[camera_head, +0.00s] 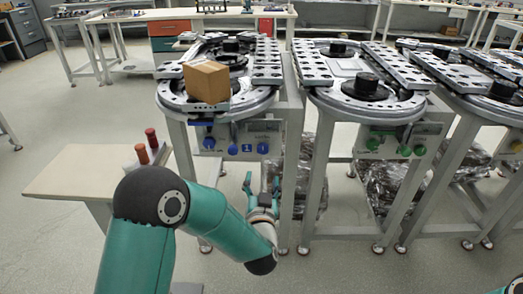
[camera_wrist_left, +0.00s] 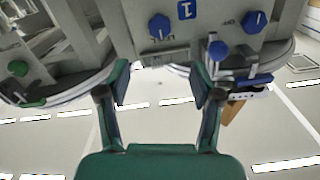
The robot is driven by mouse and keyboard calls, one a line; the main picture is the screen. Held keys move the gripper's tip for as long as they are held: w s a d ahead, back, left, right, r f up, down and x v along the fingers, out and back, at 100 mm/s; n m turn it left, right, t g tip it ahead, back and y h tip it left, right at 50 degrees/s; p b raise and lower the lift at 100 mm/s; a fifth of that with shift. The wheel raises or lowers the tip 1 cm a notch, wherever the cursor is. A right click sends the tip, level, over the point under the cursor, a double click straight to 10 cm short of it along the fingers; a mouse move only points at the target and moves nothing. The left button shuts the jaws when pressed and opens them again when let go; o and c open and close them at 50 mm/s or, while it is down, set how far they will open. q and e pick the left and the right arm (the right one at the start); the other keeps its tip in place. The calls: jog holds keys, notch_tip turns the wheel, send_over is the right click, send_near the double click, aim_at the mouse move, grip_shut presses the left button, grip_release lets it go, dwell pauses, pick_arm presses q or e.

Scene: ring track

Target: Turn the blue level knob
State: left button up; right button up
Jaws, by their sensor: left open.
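Blue knobs sit on the grey front panel of the nearest ring track in the head view: one at the left (camera_head: 209,143), one in the middle (camera_head: 232,149) and one at the right (camera_head: 262,148), beside a blue "1" plate. The wrist view shows two faceted blue knobs (camera_wrist_left: 160,26) (camera_wrist_left: 255,20) and a round blue one (camera_wrist_left: 218,50) lower down. The lettering is too small to tell which is the level knob. My left gripper (camera_head: 262,184) is open and empty below the panel, apart from the knobs. Its spread fingers show in the wrist view (camera_wrist_left: 161,80). My right gripper is out of view.
A brown box (camera_head: 206,82) sits on the nearest ring track (camera_head: 175,98). A similar track with green knobs (camera_head: 404,150) stands to the right. A pale side table (camera_head: 85,178) with two red-topped items (camera_head: 142,154) stands at the left.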

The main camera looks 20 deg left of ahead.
aim_at(263, 151)
pick_arm(q)
jog(key=x, duration=1.3)
jog(key=shift+w+f, duration=0.1)
jog(key=shift+w, duration=0.05)
